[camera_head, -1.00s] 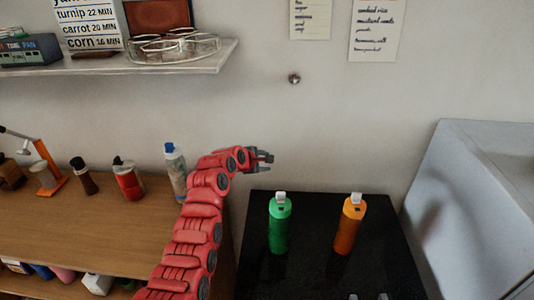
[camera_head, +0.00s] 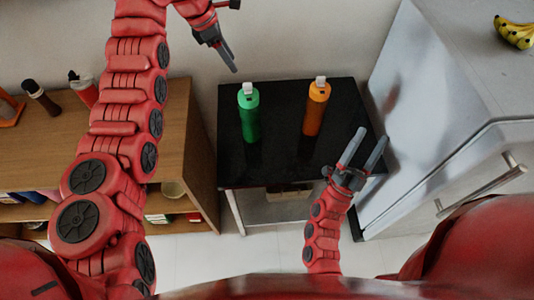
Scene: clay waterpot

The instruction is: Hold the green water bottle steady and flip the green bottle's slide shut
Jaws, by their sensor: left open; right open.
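The green water bottle (camera_head: 249,118) stands upright on the black tabletop, with a white piece (camera_head: 247,88) at its top. Whether its slide is open or shut is too small to tell. My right gripper (camera_head: 370,148) is open and empty at the front right of the table, fingers pointing up and away, apart from both bottles.
An orange bottle (camera_head: 316,107) stands upright right of the green one. The black table (camera_head: 284,155) has free room around both bottles. A wooden shelf unit (camera_head: 202,140) stands left and a pale fridge (camera_head: 425,100) right, with bananas (camera_head: 514,31) on top.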

